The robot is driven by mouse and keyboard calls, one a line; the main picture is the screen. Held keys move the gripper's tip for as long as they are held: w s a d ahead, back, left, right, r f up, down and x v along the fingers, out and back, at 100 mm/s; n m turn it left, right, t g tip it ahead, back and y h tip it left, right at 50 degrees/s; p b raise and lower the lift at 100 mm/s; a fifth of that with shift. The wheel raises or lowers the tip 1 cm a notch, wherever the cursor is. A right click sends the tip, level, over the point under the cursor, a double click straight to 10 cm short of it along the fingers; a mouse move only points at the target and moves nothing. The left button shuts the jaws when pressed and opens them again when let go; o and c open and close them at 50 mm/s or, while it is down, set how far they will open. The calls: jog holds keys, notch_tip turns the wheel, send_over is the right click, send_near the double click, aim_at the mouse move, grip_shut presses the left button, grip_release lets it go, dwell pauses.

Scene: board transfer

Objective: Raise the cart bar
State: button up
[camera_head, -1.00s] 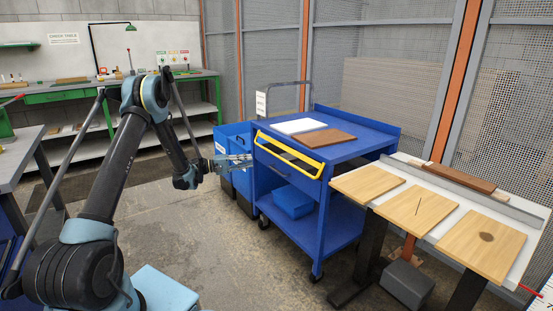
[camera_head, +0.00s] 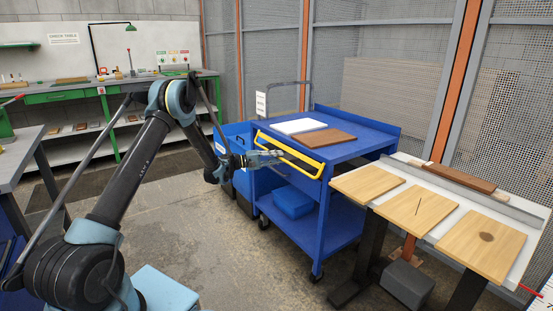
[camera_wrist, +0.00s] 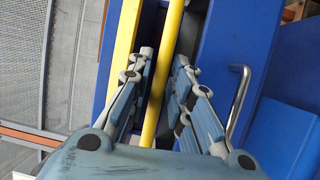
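The blue cart (camera_head: 378,140) stands right of centre in the head view. Its yellow bar (camera_head: 302,169) runs along the front, below the top, and looks lowered. My gripper (camera_head: 278,157) is at the left part of the bar. In the wrist view, my gripper (camera_wrist: 160,75) has one finger on each side of the yellow bar (camera_wrist: 167,60). The fingers look apart, with small gaps beside the bar, so they do not visibly clamp it. A second yellow strip (camera_wrist: 121,60) lies on the cart's edge to the left.
A white board (camera_head: 298,126) and a brown board (camera_head: 325,140) lie on the cart top. A metal drawer handle (camera_wrist: 238,103) is close to the right finger. Blue bins (camera_head: 236,138) stand behind my gripper. A table with light boards (camera_head: 417,212) is at right. Floor in front is clear.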

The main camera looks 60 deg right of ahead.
jog(key=shift+s+d, duration=0.15)
jog(key=shift+s, duration=0.05)
grip_shut()
